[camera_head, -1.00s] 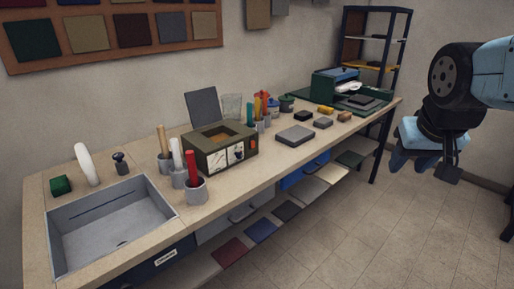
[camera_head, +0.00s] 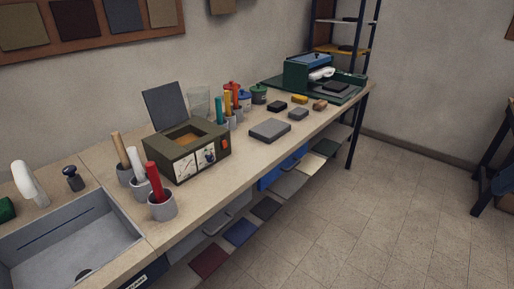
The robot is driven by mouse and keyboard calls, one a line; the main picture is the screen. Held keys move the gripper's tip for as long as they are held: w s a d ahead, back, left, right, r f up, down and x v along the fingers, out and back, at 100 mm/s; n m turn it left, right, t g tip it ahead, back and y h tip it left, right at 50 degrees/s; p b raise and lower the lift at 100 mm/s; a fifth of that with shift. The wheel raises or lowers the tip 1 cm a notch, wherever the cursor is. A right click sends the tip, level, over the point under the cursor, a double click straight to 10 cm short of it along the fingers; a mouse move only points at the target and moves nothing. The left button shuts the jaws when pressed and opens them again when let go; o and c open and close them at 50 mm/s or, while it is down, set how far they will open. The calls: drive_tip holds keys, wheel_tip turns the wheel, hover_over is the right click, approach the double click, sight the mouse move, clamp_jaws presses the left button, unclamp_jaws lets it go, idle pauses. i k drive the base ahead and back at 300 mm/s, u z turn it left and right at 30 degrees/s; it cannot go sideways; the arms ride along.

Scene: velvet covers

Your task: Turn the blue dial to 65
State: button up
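An olive-green box (camera_head: 187,150) with its dark lid raised stands on the long workbench (camera_head: 255,172). Its front carries two white dial faces, a left one (camera_head: 184,168) and a right one (camera_head: 207,157), and an orange-red patch at the right end. Small dark marks or knobs show on the faces. I cannot make out which part is the blue dial, nor any reading. My gripper and arm are out of view.
Grey cups (camera_head: 162,205) with coloured handles stand left of the box, near a sink (camera_head: 70,245). A grey slab (camera_head: 270,130) and small blocks lie to the right. A green machine (camera_head: 322,78) stands at the far end. The tiled floor (camera_head: 370,215) before the bench is clear.

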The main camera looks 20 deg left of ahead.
sight(210, 158)
drive_tip(key=z, duration=0.55)
drive_tip(key=k, duration=1.05)
drive_tip(key=u, duration=1.35)
drive_tip(key=i, duration=1)
drive_tip(key=z, duration=0.05)
